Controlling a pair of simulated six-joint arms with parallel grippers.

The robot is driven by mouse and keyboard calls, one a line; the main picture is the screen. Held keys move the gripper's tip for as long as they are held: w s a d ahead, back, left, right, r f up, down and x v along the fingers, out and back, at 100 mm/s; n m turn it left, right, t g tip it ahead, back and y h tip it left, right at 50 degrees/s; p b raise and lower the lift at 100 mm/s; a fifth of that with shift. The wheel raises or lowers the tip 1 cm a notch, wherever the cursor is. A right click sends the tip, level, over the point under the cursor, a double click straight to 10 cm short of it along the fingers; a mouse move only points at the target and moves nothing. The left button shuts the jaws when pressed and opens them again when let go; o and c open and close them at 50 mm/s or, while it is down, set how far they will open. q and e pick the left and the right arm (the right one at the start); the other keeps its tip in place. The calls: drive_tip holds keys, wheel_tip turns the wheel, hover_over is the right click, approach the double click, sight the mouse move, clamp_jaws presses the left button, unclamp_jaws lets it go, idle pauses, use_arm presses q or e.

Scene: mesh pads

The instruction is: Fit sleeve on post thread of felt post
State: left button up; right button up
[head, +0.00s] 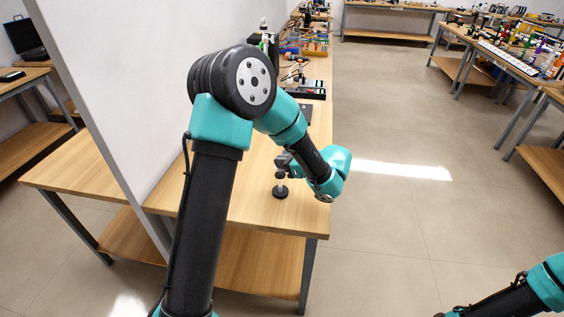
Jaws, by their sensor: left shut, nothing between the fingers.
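A small post (281,191) stands upright on the wooden table near its front right part. It has a dark round base and a paler stem, with a dark piece at its top. My left gripper (282,166) is at the top of the post. It is shut and empty. I cannot tell whether it touches the post. The sleeve and the thread cannot be made out at this size. Only part of my right arm shows at the lower right corner, and its gripper is out of view.
The wooden table (255,208) is bare around the post. A white partition (125,70) stands along the table's left side. A black tray (305,88) and several small items lie farther back. The floor (400,215) to the right is clear.

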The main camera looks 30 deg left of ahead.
use_arm(q)
drive_tip(key=shift+s+d+f, duration=0.1)
drive_tip(key=shift+s+f, duration=0.1)
drive_tip(key=shift+f, duration=0.9)
drive_tip(key=shift+o, duration=0.8)
drive_tip(key=shift+d+r, duration=0.3)
drive_tip(key=shift+d, duration=0.2)
drive_tip(key=r+v, duration=0.1)
drive_tip(key=v, duration=1.6)
drive_tip(key=shift+w+a+r, duration=0.25)
drive_tip(key=shift+a+r, duration=0.1)
drive_tip(key=shift+a, duration=0.05)
